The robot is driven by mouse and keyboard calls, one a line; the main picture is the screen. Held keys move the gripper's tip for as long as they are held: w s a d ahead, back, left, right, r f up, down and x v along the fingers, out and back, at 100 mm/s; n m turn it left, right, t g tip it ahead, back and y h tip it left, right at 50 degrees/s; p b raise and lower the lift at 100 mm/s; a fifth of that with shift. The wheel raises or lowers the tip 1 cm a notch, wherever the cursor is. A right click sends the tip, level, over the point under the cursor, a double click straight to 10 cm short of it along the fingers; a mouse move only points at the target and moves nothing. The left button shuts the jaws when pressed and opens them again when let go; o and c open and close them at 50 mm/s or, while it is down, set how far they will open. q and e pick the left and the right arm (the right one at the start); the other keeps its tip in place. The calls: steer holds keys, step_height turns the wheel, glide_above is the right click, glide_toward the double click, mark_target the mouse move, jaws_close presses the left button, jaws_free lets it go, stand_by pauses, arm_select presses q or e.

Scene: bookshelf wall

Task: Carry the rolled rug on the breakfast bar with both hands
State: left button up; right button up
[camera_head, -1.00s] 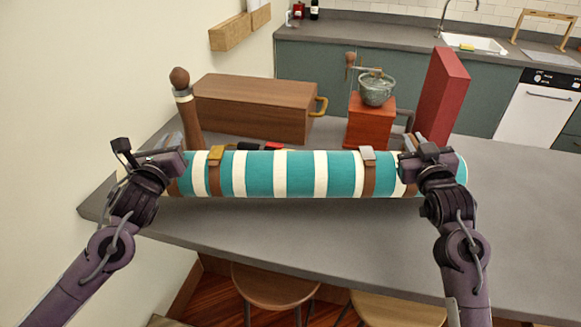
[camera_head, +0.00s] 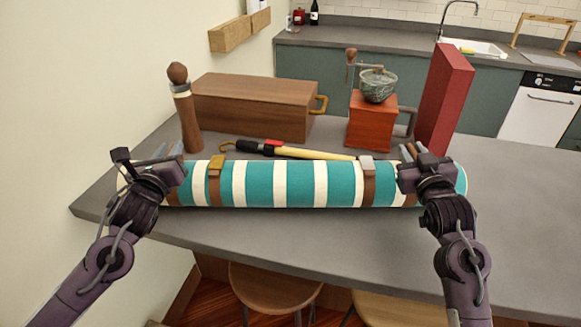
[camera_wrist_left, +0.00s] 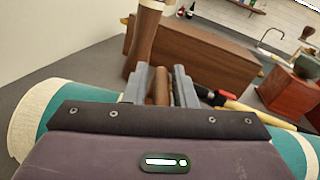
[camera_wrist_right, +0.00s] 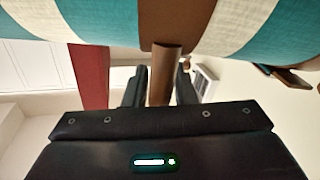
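The rolled rug (camera_head: 265,184), teal with cream stripes and two buckled brown straps, lies level across the front of the grey breakfast bar (camera_head: 330,240). I cannot tell whether it touches the bar top or hangs just above it. My left gripper (camera_head: 172,157) is at its left end; in the left wrist view its fingers (camera_wrist_left: 160,85) stand on both sides of a brown handle (camera_wrist_left: 160,88). My right gripper (camera_head: 410,155) is at its right end; in the right wrist view its fingers (camera_wrist_right: 160,85) close around a brown strap handle (camera_wrist_right: 162,75).
Behind the rug stand a pepper mill (camera_head: 185,110), a wooden box (camera_head: 255,105), a coffee grinder (camera_head: 372,120) and a red upright block (camera_head: 443,100). A yellow-handled tool (camera_head: 300,152) lies close behind it. Stools (camera_head: 275,288) stand below. The bar's right side is clear.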

arm_select(q)
steer(key=shift+o, duration=1.1)
steer(key=shift+s+r, duration=0.15)
steer(key=shift+s, duration=0.05)
arm_select(e)
steer(key=shift+o, duration=1.1)
steer(key=shift+s+r, duration=0.2)
arm_select(q)
steer(key=shift+d, duration=0.1)
arm_select(e)
steer(key=shift+w+f, duration=0.1)
steer(key=shift+w, duration=0.05)
arm_select(q)
steer(key=shift+s+f, duration=0.2)
steer(key=shift+s, duration=0.15)
arm_select(e)
steer(key=shift+s, duration=0.45)
arm_select(q)
steer(key=s, duration=1.1)
arm_select(e)
steer(key=s, duration=1.1)
steer(key=shift+s, duration=0.15)
arm_select(q)
steer(key=shift+s, duration=0.1)
